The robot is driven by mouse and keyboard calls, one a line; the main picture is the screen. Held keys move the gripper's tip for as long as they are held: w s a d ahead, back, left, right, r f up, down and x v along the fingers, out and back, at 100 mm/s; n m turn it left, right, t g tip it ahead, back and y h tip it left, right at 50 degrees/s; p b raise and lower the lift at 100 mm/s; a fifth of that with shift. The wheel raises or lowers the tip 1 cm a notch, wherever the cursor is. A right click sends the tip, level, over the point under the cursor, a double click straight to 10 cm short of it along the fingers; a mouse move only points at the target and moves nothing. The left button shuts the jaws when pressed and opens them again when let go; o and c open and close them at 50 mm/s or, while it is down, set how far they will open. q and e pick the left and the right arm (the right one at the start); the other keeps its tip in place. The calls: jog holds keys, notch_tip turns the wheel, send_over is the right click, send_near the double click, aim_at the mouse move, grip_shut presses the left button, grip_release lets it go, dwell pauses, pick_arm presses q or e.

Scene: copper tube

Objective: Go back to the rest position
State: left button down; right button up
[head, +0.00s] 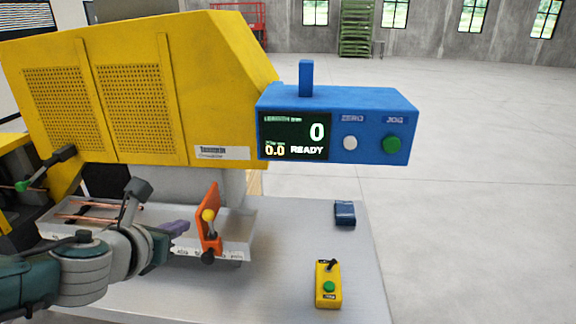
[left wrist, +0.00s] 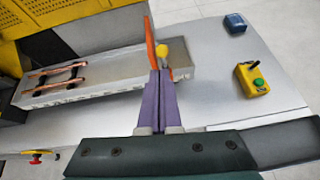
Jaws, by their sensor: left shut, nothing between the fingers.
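My left gripper (head: 183,226) reaches in from the left in the head view, over the front of the grey tray with the measuring scale. In the left wrist view its two purple fingers (left wrist: 158,100) are pressed together with nothing between them. Copper tubes (left wrist: 55,72) lie in the tray (left wrist: 115,75), to the left of the plate in the left wrist view. My right gripper is in neither view.
A yellow machine (head: 130,90) stands behind the tray. A blue display box (head: 337,100) reads 0 and READY. On the metal table (head: 280,235) are a yellow control box (head: 328,296) with a green button and a small dark blue block (head: 345,214). Open floor lies to the right.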

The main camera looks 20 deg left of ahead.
pick_arm(q)
jog(key=s+d+r+n+g+h+p, duration=0.1)
jog(key=s+d+r+n+g+p, duration=0.1)
jog(key=s+n, duration=0.7)
jog(key=s+d+r+n+g+p, duration=0.3)
jog(key=s+d+r+n, duration=0.4)
jog(key=n, duration=0.6)
jog(key=s+d+r+n+g+h+p, duration=0.1)
jog(key=s+d+r+n+g+p, duration=0.2)
jog(key=s+n, duration=0.7)
notch_tip(320, 180, up, 3)
jog(key=shift+s+d+r+n+h+p, duration=0.25)
jog(key=shift+s+d+n+p, duration=0.3)
jog(key=shift+d, duration=0.5)
